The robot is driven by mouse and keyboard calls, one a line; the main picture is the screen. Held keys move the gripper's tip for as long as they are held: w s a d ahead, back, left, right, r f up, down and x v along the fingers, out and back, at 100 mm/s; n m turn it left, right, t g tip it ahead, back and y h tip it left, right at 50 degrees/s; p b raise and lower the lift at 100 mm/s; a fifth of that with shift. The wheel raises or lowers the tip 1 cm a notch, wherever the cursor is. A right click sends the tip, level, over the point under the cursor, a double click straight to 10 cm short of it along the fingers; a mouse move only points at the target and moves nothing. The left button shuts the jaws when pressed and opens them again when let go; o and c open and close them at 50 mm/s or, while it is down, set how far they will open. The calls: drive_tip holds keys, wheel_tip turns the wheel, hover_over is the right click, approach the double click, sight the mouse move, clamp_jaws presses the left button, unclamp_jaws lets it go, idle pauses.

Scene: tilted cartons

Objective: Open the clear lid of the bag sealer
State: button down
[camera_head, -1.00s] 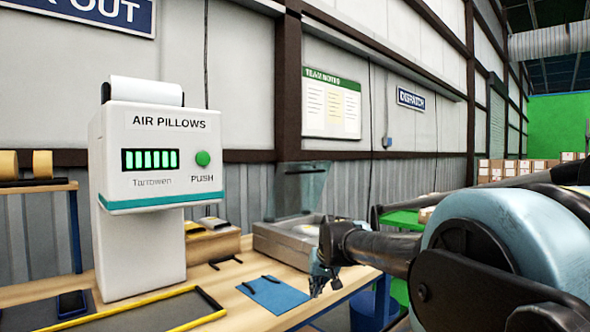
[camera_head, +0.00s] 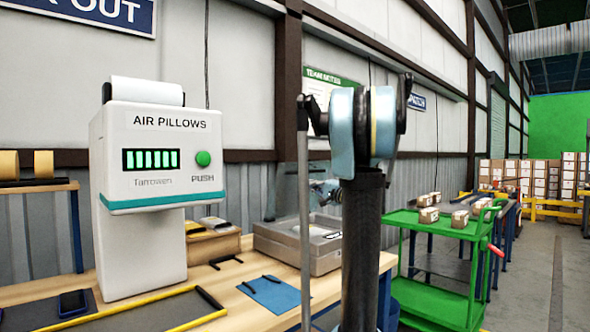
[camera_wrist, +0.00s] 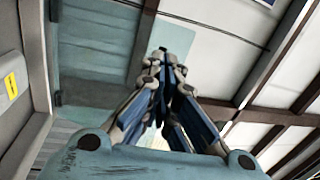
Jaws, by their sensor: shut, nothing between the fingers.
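The bag sealer (camera_head: 268,246) is a low grey box on the wooden bench, just right of centre in the head view. Its clear lid (camera_head: 285,188) stands raised at the back, tinted and see-through, partly hidden by my arm. My gripper (camera_head: 326,188) is near the lid's right side, above the sealer, and partly hidden by my arm. In the wrist view my gripper (camera_wrist: 164,58) has its fingertips together and empty. The lid (camera_wrist: 180,38) shows as a pale teal panel behind the fingers; I cannot tell whether they touch it. Part of the sealer (camera_wrist: 12,75) shows at left.
A white air pillow machine (camera_head: 150,160) stands left on the bench. A green cart (camera_head: 440,228) with small cartons stands to the right, beside an open aisle.

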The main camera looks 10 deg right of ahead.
sight(295, 164)
drive_tip(key=w+d+r+m+t, duration=0.1)
drive_tip(key=w+d+r+t, duration=0.1)
drive_tip(key=d+r, duration=0.15)
drive_tip(key=x, duration=1.3)
drive_tip(key=shift+w+a+f, duration=0.1)
drive_tip(key=shift+w+f, duration=0.1)
